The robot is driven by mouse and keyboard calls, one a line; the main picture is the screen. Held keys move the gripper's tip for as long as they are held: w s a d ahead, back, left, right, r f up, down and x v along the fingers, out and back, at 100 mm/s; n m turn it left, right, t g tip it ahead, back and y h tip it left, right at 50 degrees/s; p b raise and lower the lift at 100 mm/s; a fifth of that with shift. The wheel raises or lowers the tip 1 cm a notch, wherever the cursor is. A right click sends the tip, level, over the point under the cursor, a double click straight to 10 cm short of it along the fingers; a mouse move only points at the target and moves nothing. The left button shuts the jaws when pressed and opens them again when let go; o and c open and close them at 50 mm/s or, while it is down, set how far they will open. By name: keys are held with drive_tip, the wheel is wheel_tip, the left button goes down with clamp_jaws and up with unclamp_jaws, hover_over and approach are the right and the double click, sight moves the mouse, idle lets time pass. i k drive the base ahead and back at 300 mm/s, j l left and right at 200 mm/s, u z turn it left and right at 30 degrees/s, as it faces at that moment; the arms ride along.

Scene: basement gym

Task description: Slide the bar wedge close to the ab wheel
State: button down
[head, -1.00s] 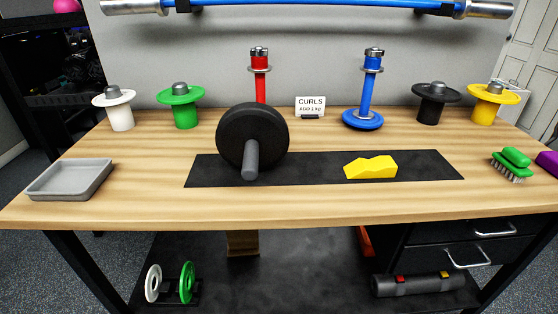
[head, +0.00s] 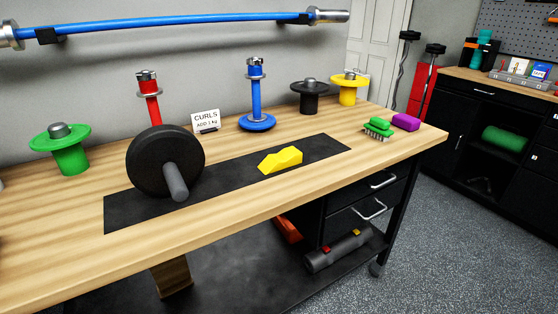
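The yellow bar wedge (head: 280,160) lies on the black mat (head: 318,150) on the wooden bench. The ab wheel (head: 148,163), a black wheel with a grey handle pointing toward me, stands on the left part of the same mat. A clear gap of bare mat separates the wedge from the wheel, with the wedge to the wheel's right. My gripper is not in view.
Behind the mat stand a red post (head: 150,98), a CURLS sign (head: 206,120) and a blue post with a blue plate (head: 256,108). A green brush (head: 378,129) and a purple block (head: 406,122) lie at the right end. The bench front (head: 210,238) is clear.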

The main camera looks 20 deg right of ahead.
sight(289, 156)
drive_tip(key=l, duration=0.5)
drive_tip(key=i+l, duration=0.1)
drive_tip(key=l, duration=0.4)
drive_tip(key=i+l+z, duration=0.1)
drive_tip(key=l, duration=0.4)
